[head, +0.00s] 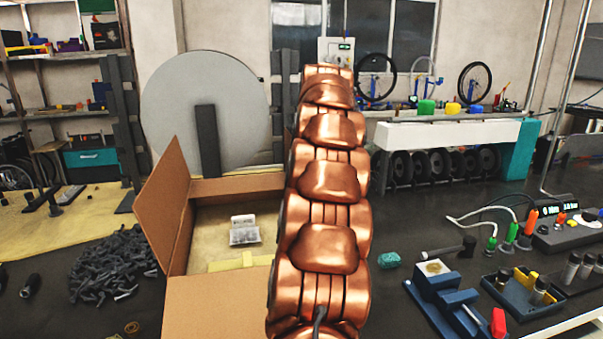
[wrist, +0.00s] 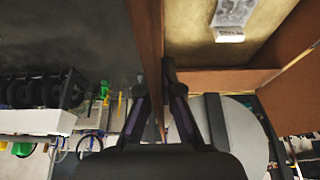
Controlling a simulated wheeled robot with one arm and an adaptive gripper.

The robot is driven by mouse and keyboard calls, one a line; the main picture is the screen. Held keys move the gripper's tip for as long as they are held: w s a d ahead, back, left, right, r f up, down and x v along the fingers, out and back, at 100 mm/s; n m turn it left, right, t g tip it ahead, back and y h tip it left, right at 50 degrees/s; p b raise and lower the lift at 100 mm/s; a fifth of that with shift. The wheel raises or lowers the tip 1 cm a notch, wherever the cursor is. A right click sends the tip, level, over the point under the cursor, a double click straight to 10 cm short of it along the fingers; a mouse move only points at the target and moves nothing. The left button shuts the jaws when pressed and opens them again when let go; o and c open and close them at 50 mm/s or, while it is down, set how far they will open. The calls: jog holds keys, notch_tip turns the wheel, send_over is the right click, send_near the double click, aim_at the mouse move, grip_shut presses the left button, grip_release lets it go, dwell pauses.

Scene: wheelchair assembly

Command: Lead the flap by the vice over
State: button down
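An open cardboard box (head: 213,314) stands on the dark table, and one flap (head: 165,205) stands up at its left. The blue vice (head: 450,298) is on the table right of the box. My copper-coloured arm hides the box's right side in the head view, with the flap by the vice and my gripper behind it. The wrist view shows that flap (wrist: 147,25) nearly edge-on, standing up from the box. My gripper (wrist: 156,80) has one finger on each side of it, close together, apparently shut on its edge.
Inside the box lie clear packets (head: 244,230). Dark loose parts (head: 112,265) are piled left of it. A teal lump (head: 389,260), a dark hammer-like tool (head: 450,250) and a blue tray (head: 520,290) are on the right.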

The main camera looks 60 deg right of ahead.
jog(key=shift+s+d+r+t, duration=0.15)
jog(key=shift+s+d+t, duration=0.15)
jog(key=shift+d, duration=0.05)
dwell(0.4)
jog(key=c, duration=1.4)
grip_release()
jog(key=shift+o, duration=0.2)
jog(key=shift+s, duration=0.1)
jog(key=v, duration=0.7)
jog(key=shift+r, duration=0.15)
jog(key=shift+d, duration=0.15)
jog(key=shift+r, duration=0.15)
